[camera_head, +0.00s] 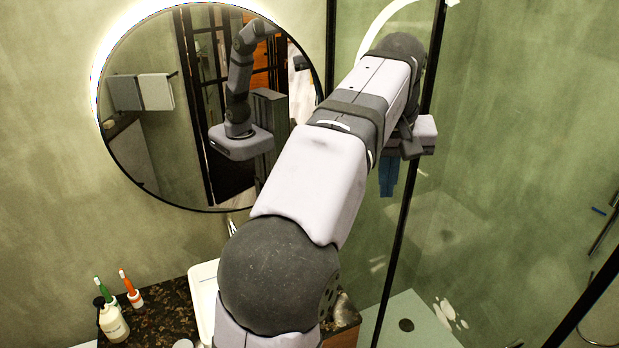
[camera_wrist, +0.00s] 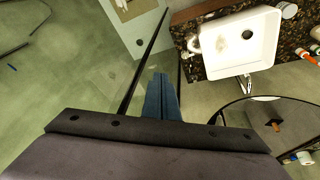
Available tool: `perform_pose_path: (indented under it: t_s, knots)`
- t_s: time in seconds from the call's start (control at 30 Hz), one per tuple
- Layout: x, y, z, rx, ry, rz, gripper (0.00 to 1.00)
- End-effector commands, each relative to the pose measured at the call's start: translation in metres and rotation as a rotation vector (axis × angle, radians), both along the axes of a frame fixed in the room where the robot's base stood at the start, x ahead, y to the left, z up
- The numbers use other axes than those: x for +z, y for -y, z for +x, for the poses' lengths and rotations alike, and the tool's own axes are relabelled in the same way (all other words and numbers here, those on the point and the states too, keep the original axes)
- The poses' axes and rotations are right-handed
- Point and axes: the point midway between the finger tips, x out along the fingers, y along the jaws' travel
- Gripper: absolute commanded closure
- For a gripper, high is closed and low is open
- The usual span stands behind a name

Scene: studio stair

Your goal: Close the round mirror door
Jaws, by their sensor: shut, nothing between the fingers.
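The round mirror door (camera_head: 160,130) has a thin dark rim and hangs on the green wall at the upper left of the head view. A white glow shows along its upper left edge. I cannot tell how far it stands out from the wall. In the wrist view the mirror (camera_wrist: 250,122) is at the lower right, cut by the frame edge. My gripper (camera_head: 387,190) has blue fingers that are closed together and empty. It is to the right of the mirror and apart from it. In the wrist view my gripper (camera_wrist: 160,82) points away from the camera, left of the mirror.
Dark upright bars (camera_head: 401,225) and a glass shower panel are close to my gripper. Below the mirror, a white sink (camera_wrist: 236,45) sits on a dark speckled counter (camera_head: 160,322). A soap bottle (camera_head: 112,322) and toothbrushes in holders (camera_head: 134,296) stand at the counter's left.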

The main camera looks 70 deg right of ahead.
Motion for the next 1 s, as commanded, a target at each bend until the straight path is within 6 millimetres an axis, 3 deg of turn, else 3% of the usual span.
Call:
perform_pose_path:
  t_s: [0.03,0.3,0.4,0.5,0.63,0.77,0.9,1.0]
  knots:
    - [-0.022,-0.008,-0.016,-0.027,-0.033,0.010,1.00]
    - [-0.101,-0.017,-0.097,-0.120,-0.270,-0.084,1.00]
    - [-0.123,-0.013,-0.113,-0.114,-0.343,-0.163,1.00]
    - [-0.140,-0.004,-0.116,-0.082,-0.386,-0.257,1.00]
    - [-0.158,0.009,-0.104,-0.012,-0.396,-0.387,1.00]
    - [-0.175,0.020,-0.076,0.073,-0.348,-0.518,1.00]
    - [-0.185,0.027,-0.031,0.166,-0.232,-0.662,1.00]
    - [-0.182,0.028,0.007,0.229,-0.115,-0.768,1.00]
